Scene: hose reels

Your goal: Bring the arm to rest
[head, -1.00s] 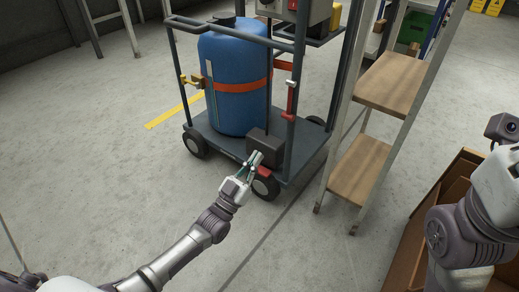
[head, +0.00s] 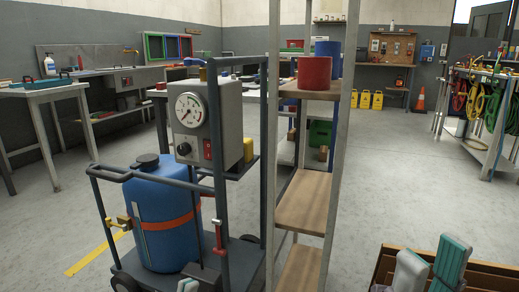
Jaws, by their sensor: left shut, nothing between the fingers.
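Only a small grey-green tip of my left gripper (head: 187,286) shows at the bottom edge in the head view, low in front of the wheeled cart (head: 240,262). It is shut and empty. Most of the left arm is out of view. My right gripper (head: 431,262) stands at the bottom right with its teal-padded fingers pointing up and apart. I see nothing between them. Its wrist and arm are below the picture.
The cart carries a blue tank (head: 166,225) and a gauge box (head: 206,132). A shelf rack (head: 306,200) stands right of it, holding a red container (head: 314,72). A brown wooden box (head: 495,280) is at the lower right. Open floor (head: 385,180) lies beyond the rack.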

